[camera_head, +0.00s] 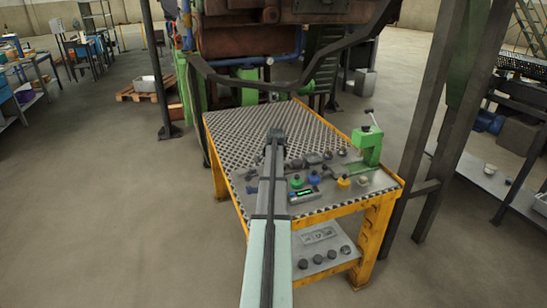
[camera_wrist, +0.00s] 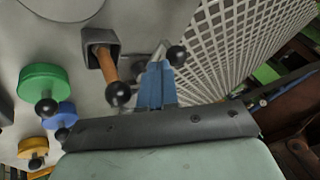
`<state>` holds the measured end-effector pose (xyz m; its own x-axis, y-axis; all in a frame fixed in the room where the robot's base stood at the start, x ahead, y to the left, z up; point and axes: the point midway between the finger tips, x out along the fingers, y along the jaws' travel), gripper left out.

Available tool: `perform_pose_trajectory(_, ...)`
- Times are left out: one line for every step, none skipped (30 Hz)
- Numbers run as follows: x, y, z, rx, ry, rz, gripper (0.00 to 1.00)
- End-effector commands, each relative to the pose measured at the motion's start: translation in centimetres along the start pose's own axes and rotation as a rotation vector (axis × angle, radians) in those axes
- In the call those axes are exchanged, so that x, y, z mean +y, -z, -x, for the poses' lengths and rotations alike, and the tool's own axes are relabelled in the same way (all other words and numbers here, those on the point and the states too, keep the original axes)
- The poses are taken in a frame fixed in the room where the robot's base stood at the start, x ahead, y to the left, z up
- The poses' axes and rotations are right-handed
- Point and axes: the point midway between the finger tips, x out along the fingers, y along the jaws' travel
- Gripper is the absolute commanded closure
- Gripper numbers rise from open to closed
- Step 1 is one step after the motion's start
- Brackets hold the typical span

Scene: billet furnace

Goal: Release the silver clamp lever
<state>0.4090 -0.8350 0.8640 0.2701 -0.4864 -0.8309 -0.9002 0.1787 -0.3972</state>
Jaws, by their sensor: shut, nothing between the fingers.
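In the wrist view, a silver metal lever (camera_wrist: 160,50) with a black ball end (camera_wrist: 177,55) stands just beyond my fingertips. My gripper (camera_wrist: 157,68) shows there as blue fingers, shut and empty. They cover part of the lever's base, and I cannot tell whether they touch it. In the head view my gripper (camera_head: 274,137) is at the far end of my arm, over the table, and my arm hides part of the surface behind it. A green clamp-like fixture (camera_head: 368,147) with a thin lever on top stands at the table's right side.
An orange handle (camera_wrist: 109,68) with a black ball sits close left of my fingers. Green (camera_wrist: 45,80), blue (camera_wrist: 58,114) and yellow (camera_wrist: 33,146) knobs lie farther left. The yellow-framed table's patterned top (camera_head: 250,122) is clear at the back left.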

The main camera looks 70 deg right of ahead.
Motion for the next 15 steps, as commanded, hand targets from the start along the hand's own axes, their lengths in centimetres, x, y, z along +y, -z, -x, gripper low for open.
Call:
perform_pose_trajectory(-0.04,0.04,-0.39,0.0,0.0,0.0,1.0)
perform_pose_trajectory(-0.04,0.03,-0.53,0.0,0.0,0.0,1.0)
perform_pose_trajectory(-0.03,0.02,-0.68,0.0,0.0,0.0,1.0)
perform_pose_trajectory(-0.02,0.01,-0.76,0.0,0.0,0.0,1.0)
perform_pose_trajectory(-0.02,0.0,-0.82,0.0,0.0,0.0,1.0)
perform_pose_trajectory(-0.01,0.0,-0.88,0.0,0.0,0.0,1.0)
perform_pose_trajectory(0.0,-0.01,-0.9,0.0,0.0,0.0,1.0)
perform_pose_trajectory(0.0,-0.02,-0.91,0.0,0.0,0.0,1.0)
perform_pose_trajectory(0.0,-0.02,-0.91,0.0,0.0,0.0,1.0)
perform_pose_trajectory(0.0,-0.02,-0.91,0.0,0.0,0.0,1.0)
perform_pose_trajectory(0.01,-0.02,-0.9,0.0,0.0,0.0,1.0)
perform_pose_trajectory(0.0,-0.02,-0.89,0.0,0.0,0.0,1.0)
perform_pose_trajectory(0.0,-0.02,-0.89,0.0,0.0,0.0,1.0)
perform_pose_trajectory(0.01,-0.02,-0.89,0.0,0.0,0.0,1.0)
perform_pose_trajectory(0.0,-0.02,-0.89,0.0,0.0,0.0,1.0)
